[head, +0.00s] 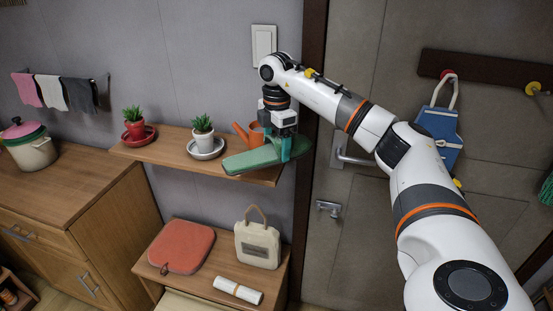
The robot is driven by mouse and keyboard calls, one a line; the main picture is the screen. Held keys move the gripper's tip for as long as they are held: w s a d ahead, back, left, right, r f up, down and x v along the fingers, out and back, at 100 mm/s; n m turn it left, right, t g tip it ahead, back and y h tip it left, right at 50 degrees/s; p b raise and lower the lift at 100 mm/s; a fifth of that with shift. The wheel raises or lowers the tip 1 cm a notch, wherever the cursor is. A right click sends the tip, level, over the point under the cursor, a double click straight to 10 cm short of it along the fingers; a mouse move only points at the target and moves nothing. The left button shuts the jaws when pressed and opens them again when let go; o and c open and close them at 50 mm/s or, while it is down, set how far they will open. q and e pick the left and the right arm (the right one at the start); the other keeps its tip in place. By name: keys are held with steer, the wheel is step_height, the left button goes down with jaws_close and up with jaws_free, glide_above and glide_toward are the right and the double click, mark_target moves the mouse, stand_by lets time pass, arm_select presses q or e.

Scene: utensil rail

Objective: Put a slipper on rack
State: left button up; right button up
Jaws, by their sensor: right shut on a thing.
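The green slipper (252,159) is a flat, elongated thing at the right end of the wooden wall shelf (178,156), the only rack-like surface near it. My right gripper (287,152) points down and is shut on the slipper's right end, near the door frame. The slipper lies about level and overlaps the shelf's front right part in the view. I cannot tell whether it touches the board or hangs just above it. My left gripper is not in view.
On the shelf stand two potted plants (134,129) (203,135) on saucers and an orange watering can (252,134), close behind the slipper. Below, a low bench (206,281) holds a red cushion (181,249), a cream bag (258,245) and a white roll (237,290). A door handle (340,152) is right of the gripper.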

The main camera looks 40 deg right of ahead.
steer(key=p, duration=0.1)
glide_above(277, 176)
step_height(277, 176, down, 5)
steer(key=shift+s+a+f, duration=0.1)
steer(key=shift+a+f, duration=0.05)
steer(key=shift+f, duration=0.05)
steer(key=shift+f+p, duration=0.35)
steer(key=shift+d+f, duration=0.2)
steer(key=shift+f, duration=0.1)
steer(key=shift+f, duration=0.1)
steer(key=shift+f, duration=0.1)
steer(key=o, duration=0.7)
